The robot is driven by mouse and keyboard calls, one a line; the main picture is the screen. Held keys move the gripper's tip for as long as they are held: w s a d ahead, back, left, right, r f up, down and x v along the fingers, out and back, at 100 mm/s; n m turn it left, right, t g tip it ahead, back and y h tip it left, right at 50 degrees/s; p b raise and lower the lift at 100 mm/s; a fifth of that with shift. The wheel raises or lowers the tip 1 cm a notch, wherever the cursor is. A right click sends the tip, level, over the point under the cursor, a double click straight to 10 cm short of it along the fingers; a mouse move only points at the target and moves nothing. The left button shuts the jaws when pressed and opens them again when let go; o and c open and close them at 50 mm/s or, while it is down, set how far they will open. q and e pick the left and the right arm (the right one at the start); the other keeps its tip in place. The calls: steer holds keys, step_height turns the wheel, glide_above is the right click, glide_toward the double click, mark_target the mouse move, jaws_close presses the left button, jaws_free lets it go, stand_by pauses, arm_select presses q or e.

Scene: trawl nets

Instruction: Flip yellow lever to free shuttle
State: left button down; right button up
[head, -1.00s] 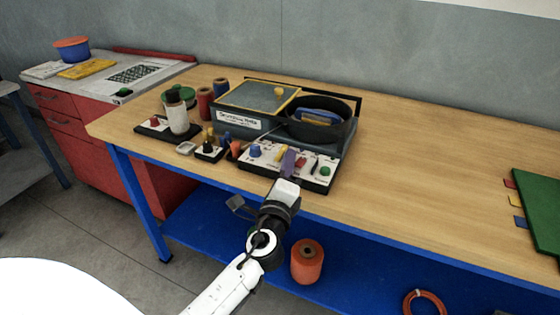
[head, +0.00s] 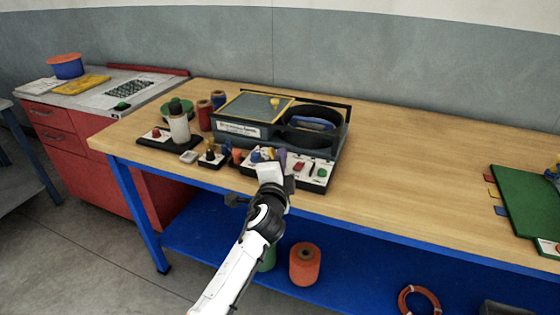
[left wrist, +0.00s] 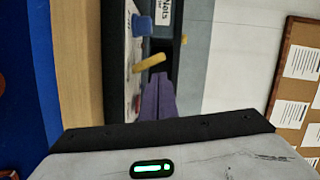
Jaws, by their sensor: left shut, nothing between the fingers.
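The yellow lever (left wrist: 148,62) stands out from the white control panel, tilted in the left wrist view, beside a blue knob (left wrist: 142,25). In the head view the panel (head: 318,174) is at the front of the dark machine (head: 327,143), and my gripper partly covers it. My left gripper's purple fingers (left wrist: 158,98) are shut and empty, close to the lever; I cannot tell whether they touch it. The left gripper also shows in the head view (head: 282,155). A blue piece (head: 313,123), perhaps the shuttle, sits in the machine's black oval well. My right gripper is not in view.
Spools, a bottle (head: 179,125) and a small block with knobs (head: 211,158) stand left of the panel. A green board (head: 528,205) lies at the right. The wooden table (head: 420,175) between machine and board is clear. An orange spool (head: 305,264) stands on the shelf below.

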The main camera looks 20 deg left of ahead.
arm_select(q)
steer(key=v, duration=0.8)
steer(key=shift+r, duration=0.15)
steer(key=shift+s, duration=0.15)
steer(key=s+d+f+n+g+h, duration=0.2)
steer(key=s+f, duration=0.4)
steer(key=f, duration=0.4)
steer(key=s+d+f+n+g+h, duration=0.2)
steer(key=s+f, duration=0.5)
steer(key=f, duration=0.2)
steer(key=s+d+f+n+g+h, duration=0.1)
steer(key=s+d+f+n+g, duration=0.1)
steer(key=s+f, duration=0.3)
steer(key=s+d+f+n+g+h, duration=0.2)
steer(key=s+f+n, duration=0.2)
steer(key=s, duration=0.8)
steer(key=shift+s+d+f, duration=0.4)
steer(key=shift+f, duration=0.6)
